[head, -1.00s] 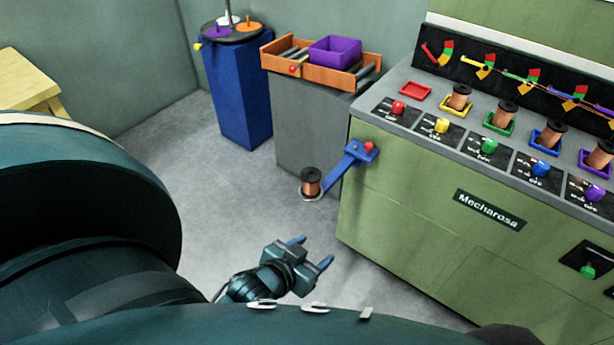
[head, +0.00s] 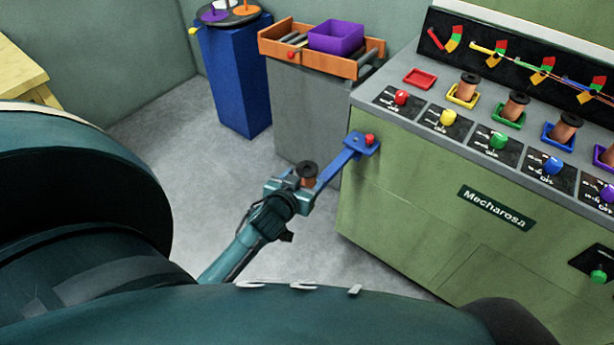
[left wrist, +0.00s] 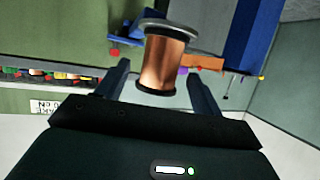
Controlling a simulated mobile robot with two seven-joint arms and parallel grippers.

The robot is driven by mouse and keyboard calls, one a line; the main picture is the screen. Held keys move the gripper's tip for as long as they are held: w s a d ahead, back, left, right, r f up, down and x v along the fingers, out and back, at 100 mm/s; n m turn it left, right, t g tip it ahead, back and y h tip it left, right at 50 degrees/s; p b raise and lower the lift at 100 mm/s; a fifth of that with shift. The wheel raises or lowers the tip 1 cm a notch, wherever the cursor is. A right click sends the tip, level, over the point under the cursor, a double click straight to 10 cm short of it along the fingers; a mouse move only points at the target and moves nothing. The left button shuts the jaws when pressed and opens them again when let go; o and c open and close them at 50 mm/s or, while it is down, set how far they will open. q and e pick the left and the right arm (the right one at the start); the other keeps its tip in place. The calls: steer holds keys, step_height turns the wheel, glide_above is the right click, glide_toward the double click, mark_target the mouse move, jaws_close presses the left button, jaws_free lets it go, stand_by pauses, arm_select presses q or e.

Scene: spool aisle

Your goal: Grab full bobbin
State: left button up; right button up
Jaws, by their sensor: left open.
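A full copper bobbin (head: 308,172) with dark flanges stands on the end of a blue arm (head: 340,162) that juts from the green machine. In the left wrist view the copper bobbin (left wrist: 163,60) lies between the two fingers, with a gap on each side. My left gripper (head: 304,186) is at the bobbin in the head view and hides its lower part. Its fingers are open around the bobbin, and it also shows in the left wrist view (left wrist: 160,85). My right gripper is not in view.
The green machine (head: 400,205) stands at the right, with several copper bobbins in coloured trays on top. The red tray (head: 420,78) is empty. A grey stand with an orange conveyor (head: 272,46) and purple bin (head: 336,37) is behind. A blue pedestal (head: 236,85) stands left of it.

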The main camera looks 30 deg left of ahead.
mark_target(304, 179)
arm_select(q)
steer(key=shift+x, duration=1.55)
steer(key=shift+c, duration=0.2)
steer(key=c, duration=1.2)
